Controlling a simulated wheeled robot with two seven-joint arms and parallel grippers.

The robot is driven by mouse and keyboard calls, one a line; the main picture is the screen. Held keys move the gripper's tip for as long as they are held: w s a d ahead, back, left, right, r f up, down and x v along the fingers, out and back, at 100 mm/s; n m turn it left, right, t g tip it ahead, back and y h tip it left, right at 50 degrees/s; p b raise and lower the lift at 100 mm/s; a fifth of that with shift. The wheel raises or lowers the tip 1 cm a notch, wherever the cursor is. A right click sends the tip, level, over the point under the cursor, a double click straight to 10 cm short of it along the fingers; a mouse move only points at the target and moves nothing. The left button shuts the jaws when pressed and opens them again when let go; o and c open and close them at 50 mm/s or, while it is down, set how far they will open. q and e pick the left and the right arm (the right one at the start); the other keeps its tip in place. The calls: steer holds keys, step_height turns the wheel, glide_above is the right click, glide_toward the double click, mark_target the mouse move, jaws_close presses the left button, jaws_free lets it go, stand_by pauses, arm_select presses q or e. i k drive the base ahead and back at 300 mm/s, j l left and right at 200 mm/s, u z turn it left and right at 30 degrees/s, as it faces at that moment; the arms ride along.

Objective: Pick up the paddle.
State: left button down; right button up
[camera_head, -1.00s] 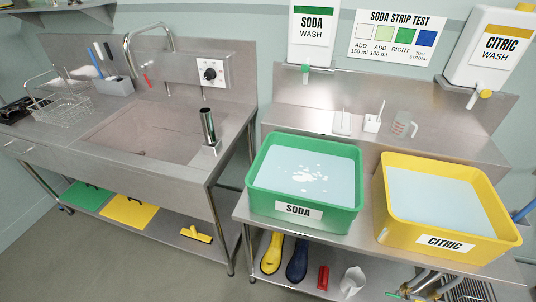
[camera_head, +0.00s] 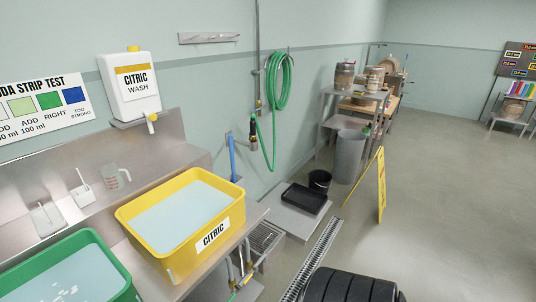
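I cannot make out a clear paddle in view. A blue upright handle (camera_head: 232,157) stands against the wall behind the yellow tub; its lower end is hidden and I cannot tell whether it belongs to a paddle. The yellow CITRIC tub (camera_head: 180,262) with pale liquid sits on the steel bench. The green SODA tub (camera_head: 118,288) is at the lower left, cut off by the picture edge. Neither of my grippers is in view.
A green hose (camera_head: 279,85) hangs on the wall. A black tray (camera_head: 304,198), a black bucket (camera_head: 319,182), a grey bin (camera_head: 349,157) and a yellow floor sign (camera_head: 381,188) stand to the right. Open floor (camera_head: 460,210) lies right of the sign.

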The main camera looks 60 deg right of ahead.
mark_target(230, 136)
steer(key=z, duration=1.65)
steer(key=i+l+z, duration=0.1)
steer(key=z, duration=0.2)
steer(key=l, duration=0.1)
